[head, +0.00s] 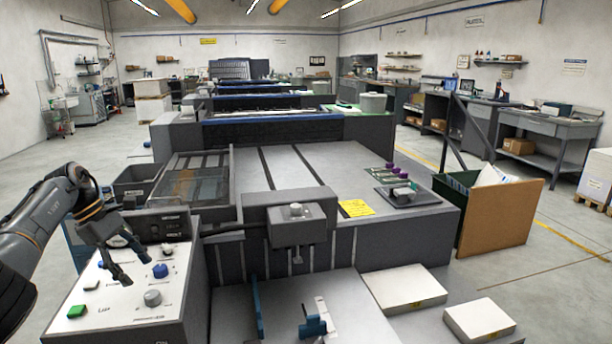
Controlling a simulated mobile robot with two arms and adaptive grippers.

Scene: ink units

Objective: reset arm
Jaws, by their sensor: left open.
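My left gripper (131,263) comes in from the left and hangs over a white-topped control panel (110,315). Its two dark fingers are apart and nothing shows between them. A blue knob (160,271) is close to the right of the fingers, a grey knob (152,298) is below, and a green button (77,311) is at lower left. I cannot tell whether a fingertip touches the panel. My right gripper is not in view.
A large grey press (335,165) fills the middle, with a yellow note (356,208) on top. White stacks (404,288) lie at the front right. A green bin (457,188) with a brown board (503,217) stands right. Open floor lies beyond it.

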